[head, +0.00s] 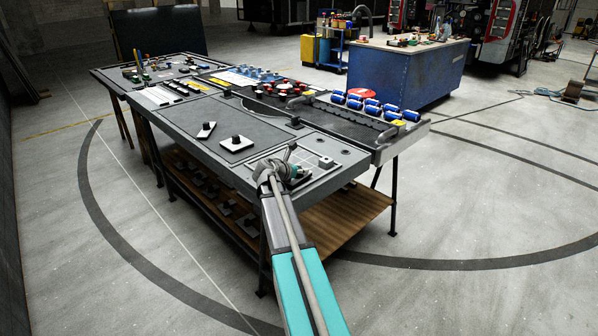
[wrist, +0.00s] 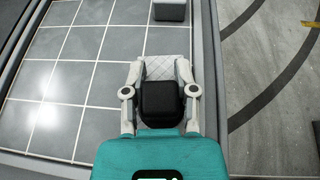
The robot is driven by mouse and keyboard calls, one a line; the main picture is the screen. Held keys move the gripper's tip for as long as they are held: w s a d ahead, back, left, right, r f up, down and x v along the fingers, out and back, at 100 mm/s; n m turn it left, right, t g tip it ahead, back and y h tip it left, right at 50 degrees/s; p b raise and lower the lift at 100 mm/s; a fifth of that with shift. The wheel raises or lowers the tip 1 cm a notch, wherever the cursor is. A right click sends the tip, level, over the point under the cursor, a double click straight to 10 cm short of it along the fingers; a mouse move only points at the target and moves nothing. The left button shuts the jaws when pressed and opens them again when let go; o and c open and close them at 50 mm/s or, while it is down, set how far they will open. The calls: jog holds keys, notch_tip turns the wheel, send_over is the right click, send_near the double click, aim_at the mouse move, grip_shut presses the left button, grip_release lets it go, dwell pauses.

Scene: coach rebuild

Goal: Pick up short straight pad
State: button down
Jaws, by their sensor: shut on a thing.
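My gripper (wrist: 163,75) is at the near end of the workbench, over the grey tiled panel. Its two light fingers are closed on the short straight pad. Between the fingers a dark rounded block (wrist: 160,100) shows, with a pale cross-hatched surface (wrist: 167,68) just beyond it. The fingers and palm hide much of the held pad, and I cannot tell whether it is clear of the panel. In the head view my gripper (head: 290,168) hides it almost wholly.
A small grey block (wrist: 170,10) lies on the tiled panel ahead; the head view shows it too (head: 325,162). A square plate with a black knob (head: 236,143) and a narrower knobbed piece (head: 206,130) lie further left.

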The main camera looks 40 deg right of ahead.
jog(key=shift+r+p, duration=0.65)
jog(key=shift+r, duration=0.2)
jog(key=s+r+p, duration=1)
jog(key=s, duration=0.4)
jog(key=shift+a+r, duration=0.3)
jog(key=shift+a, duration=0.05)
